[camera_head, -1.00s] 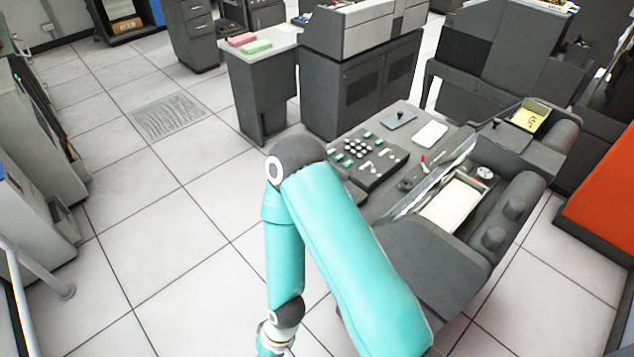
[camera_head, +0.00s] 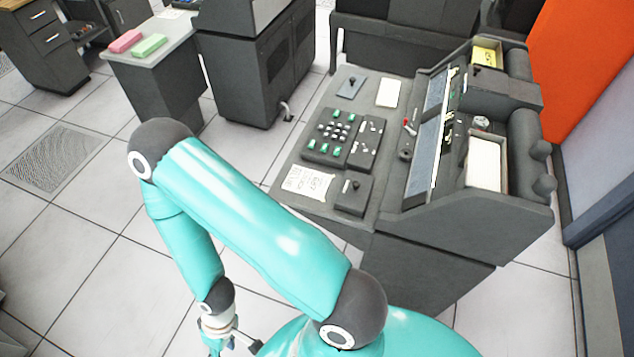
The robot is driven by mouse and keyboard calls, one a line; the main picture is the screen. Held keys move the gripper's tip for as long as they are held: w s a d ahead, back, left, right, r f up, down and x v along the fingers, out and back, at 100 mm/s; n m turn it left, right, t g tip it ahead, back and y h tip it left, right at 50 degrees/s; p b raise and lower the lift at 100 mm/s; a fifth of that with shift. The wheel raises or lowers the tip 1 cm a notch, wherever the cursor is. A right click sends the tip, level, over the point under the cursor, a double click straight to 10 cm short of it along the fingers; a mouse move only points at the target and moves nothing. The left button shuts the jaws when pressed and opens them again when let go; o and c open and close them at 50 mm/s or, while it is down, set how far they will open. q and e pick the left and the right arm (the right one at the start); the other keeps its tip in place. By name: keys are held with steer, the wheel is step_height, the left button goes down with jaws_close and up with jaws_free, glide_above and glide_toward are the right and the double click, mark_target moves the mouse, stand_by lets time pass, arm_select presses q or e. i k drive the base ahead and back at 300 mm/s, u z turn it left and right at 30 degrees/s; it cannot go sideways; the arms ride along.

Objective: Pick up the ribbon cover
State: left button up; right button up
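I cannot tell which part is the ribbon cover. The grey card punch machine (camera_head: 455,215) stands right of centre, with a keyboard (camera_head: 345,137) and a tilted, slender lid panel (camera_head: 427,150) along its raised body. My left gripper (camera_head: 238,345) hangs low at the bottom edge, over the floor in front of the machine and apart from it. It is small and partly cut off, so its opening is unclear. My turquoise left arm crosses the lower middle. My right gripper is not in view.
A white paper (camera_head: 307,183) lies on the machine's desk, with a white card (camera_head: 388,93) farther back. A side table at upper left holds a pink block (camera_head: 126,41) and a green block (camera_head: 149,46). An orange panel (camera_head: 580,65) stands at right. The tiled floor at left is clear.

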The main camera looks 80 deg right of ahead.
mark_target(353, 196)
steer(key=u, duration=0.55)
steer(key=i, duration=0.3)
steer(key=z, duration=2.35)
steer(key=i, duration=0.2)
steer(key=z, duration=2)
steer(key=i, duration=0.55)
steer(key=u, duration=0.25)
steer(key=k, duration=0.55)
steer(key=z, duration=0.2)
steer(key=i, duration=0.5)
